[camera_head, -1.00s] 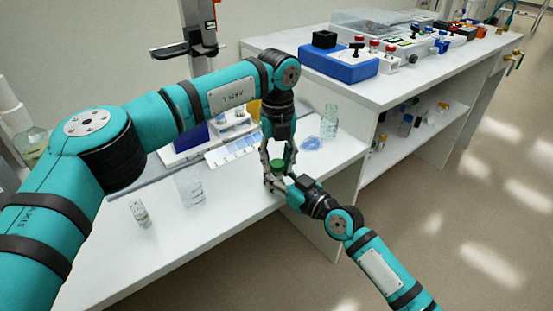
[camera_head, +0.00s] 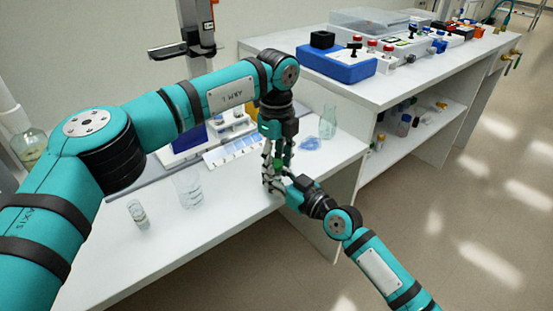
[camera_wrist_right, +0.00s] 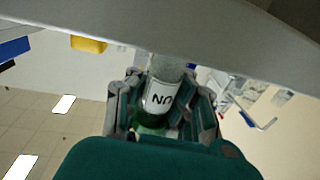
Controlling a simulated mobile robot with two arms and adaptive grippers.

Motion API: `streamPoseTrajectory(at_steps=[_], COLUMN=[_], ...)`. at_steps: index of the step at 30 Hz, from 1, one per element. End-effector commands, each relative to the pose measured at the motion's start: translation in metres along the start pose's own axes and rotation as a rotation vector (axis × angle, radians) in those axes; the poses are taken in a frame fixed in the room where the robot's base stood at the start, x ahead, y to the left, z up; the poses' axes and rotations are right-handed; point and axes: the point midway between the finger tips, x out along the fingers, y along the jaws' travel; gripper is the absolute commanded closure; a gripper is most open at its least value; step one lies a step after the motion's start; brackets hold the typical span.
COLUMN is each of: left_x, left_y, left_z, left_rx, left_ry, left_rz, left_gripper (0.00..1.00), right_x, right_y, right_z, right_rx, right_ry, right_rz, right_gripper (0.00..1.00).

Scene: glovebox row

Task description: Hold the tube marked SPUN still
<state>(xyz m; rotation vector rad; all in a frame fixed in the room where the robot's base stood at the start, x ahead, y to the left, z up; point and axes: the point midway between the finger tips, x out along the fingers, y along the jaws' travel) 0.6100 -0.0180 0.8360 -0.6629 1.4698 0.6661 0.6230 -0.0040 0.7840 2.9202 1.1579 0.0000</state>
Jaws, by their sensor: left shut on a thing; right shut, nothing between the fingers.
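The tube marked SPUN shows its green cap (camera_head: 278,163) in the head view, low between my two grippers above the bench front. In the right wrist view the tube (camera_wrist_right: 160,97) shows a white label with only part of the lettering, "UN". My left gripper (camera_head: 277,170) points down and is shut on the tube; its fingers hide much of it. My right gripper (camera_head: 273,184) comes in from the lower right and is shut with nothing gripped. Its fingers show on either side of the tube in the right wrist view (camera_wrist_right: 165,85).
A glass beaker (camera_head: 188,188) and a small vial (camera_head: 138,213) stand left on the white bench. A higher bench (camera_head: 400,85) with instruments stands at the right.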

Motion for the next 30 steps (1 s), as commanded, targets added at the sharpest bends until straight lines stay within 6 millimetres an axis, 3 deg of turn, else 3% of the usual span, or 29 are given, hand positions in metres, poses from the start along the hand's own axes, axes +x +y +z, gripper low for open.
streamPoseTrajectory(at_steps=[18, 30], left_x=[-0.02, -0.023], left_y=[0.0, 0.0], left_z=[0.001, 0.0], left_rx=[0.0, 0.001], left_ry=[-0.001, 0.0], left_rz=[-0.001, -0.002], left_gripper=[1.0, 1.0], right_x=[0.0, 0.0], right_y=[0.0, -0.001], right_z=[0.001, 0.0], right_rx=[0.0, 0.001], right_ry=[-0.001, -0.001], right_rz=[-0.001, -0.002], right_gripper=[1.0, 1.0])
